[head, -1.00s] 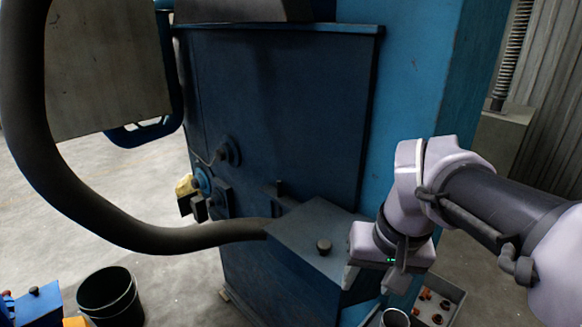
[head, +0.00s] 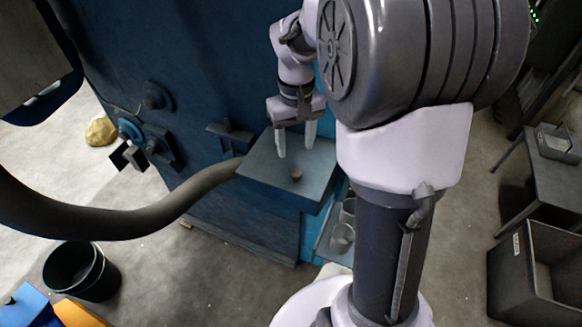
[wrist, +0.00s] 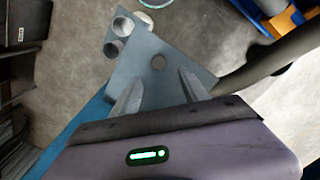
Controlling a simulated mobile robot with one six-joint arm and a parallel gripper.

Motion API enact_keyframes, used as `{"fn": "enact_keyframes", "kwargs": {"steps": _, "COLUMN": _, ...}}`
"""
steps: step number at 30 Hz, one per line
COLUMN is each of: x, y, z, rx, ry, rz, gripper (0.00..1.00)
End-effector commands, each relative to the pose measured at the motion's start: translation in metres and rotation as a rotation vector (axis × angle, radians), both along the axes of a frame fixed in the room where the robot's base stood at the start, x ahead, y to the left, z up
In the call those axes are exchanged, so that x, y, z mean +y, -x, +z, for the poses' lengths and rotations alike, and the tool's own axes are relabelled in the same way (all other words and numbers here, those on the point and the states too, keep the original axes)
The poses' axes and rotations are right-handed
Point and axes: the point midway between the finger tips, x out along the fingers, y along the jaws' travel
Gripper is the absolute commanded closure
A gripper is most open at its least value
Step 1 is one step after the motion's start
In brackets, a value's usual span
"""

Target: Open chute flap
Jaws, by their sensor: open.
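The chute flap is a flat grey-blue plate (head: 262,160) on the front of the blue machine, with a small round dark knob (head: 296,174) near its outer edge. The plate and its knob also show in the wrist view (wrist: 158,63). My gripper (head: 296,148) is open and empty, fingers pointing down over the plate, on the machine side of the knob. In the wrist view my gripper (wrist: 158,85) has its two fingertips apart, with the knob lying beyond them, roughly centred between. Whether the fingertips touch the plate I cannot tell.
A thick dark hose (head: 120,222) runs to the left side of the flap. Metal cups (head: 342,238) stand on a tray below right. A black bucket (head: 82,272) is at lower left. A dark bin (head: 540,270) and table are at right. Open floor lies in front.

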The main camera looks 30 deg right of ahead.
Motion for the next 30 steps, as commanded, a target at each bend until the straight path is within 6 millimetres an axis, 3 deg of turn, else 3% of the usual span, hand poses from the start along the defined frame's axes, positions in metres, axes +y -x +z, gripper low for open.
{"fn": "enact_keyframes", "kwargs": {"steps": 3, "x": 0.000, "y": 0.001, "z": -0.032, "rx": 0.004, "ry": 0.000, "rz": 0.001, "gripper": 0.48}}
{"fn": "enact_keyframes", "kwargs": {"steps": 10, "x": 0.000, "y": 0.001, "z": -0.079, "rx": 0.003, "ry": 0.000, "rz": -0.001, "gripper": 0.48}}
{"fn": "enact_keyframes", "kwargs": {"steps": 15, "x": 0.000, "y": 0.000, "z": -0.093, "rx": 0.000, "ry": 0.000, "rz": 0.000, "gripper": 0.48}}
{"fn": "enact_keyframes", "kwargs": {"steps": 23, "x": 0.000, "y": 0.000, "z": -0.095, "rx": -0.001, "ry": 0.000, "rz": -0.001, "gripper": 0.48}}
{"fn": "enact_keyframes", "kwargs": {"steps": 30, "x": 0.000, "y": 0.000, "z": -0.095, "rx": -0.001, "ry": 0.000, "rz": -0.001, "gripper": 0.91}}
